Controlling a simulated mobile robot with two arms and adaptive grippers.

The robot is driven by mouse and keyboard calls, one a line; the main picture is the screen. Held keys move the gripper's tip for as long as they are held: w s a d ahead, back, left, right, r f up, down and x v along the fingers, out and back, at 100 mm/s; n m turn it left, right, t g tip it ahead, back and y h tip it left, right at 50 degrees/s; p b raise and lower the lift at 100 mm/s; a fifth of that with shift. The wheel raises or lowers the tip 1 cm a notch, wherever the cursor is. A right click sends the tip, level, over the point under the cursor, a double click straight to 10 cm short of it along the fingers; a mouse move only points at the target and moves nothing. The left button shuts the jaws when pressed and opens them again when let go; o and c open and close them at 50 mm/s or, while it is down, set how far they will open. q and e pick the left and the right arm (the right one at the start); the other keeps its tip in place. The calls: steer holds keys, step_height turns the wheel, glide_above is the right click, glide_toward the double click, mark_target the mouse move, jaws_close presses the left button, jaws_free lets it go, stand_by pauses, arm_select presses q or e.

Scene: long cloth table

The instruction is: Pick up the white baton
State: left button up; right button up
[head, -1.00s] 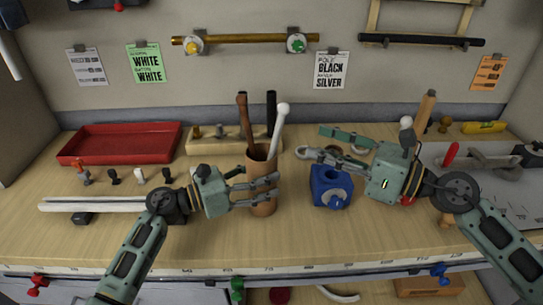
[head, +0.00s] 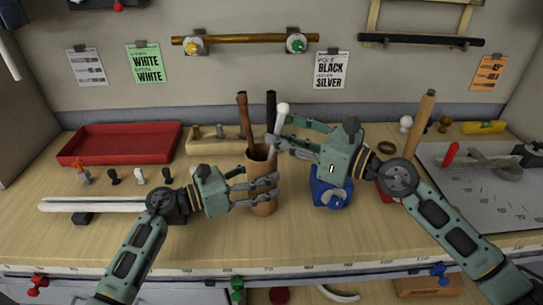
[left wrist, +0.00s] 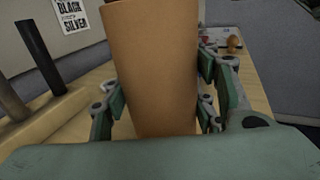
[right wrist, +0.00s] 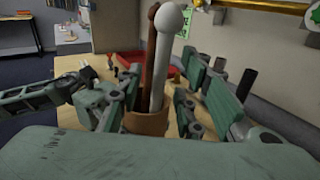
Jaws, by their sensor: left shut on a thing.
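The white baton (head: 277,126), with a round white knob, stands tilted in a brown cup (head: 262,204) beside a brown baton (head: 244,118). My left gripper (head: 277,188) is shut on the cup, which fills the gap between its fingers in the left wrist view (left wrist: 153,75). My right gripper (head: 276,136) is at the baton's upper shaft, above the cup. In the right wrist view the white baton (right wrist: 158,70) shows between the open fingers, with the brown baton (right wrist: 149,45) close beside it. The shaft's lower end is hidden in the cup.
A blue block (head: 326,190) with a knob stands under my right gripper. A wooden rack (head: 208,146) holding dark rods is behind the cup, and a red tray (head: 120,143) lies at back left. The table front is clear.

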steer(key=shift+x, duration=1.1)
steer(key=shift+s+d, duration=0.1)
steer(key=shift+c, duration=0.2)
jaws_close()
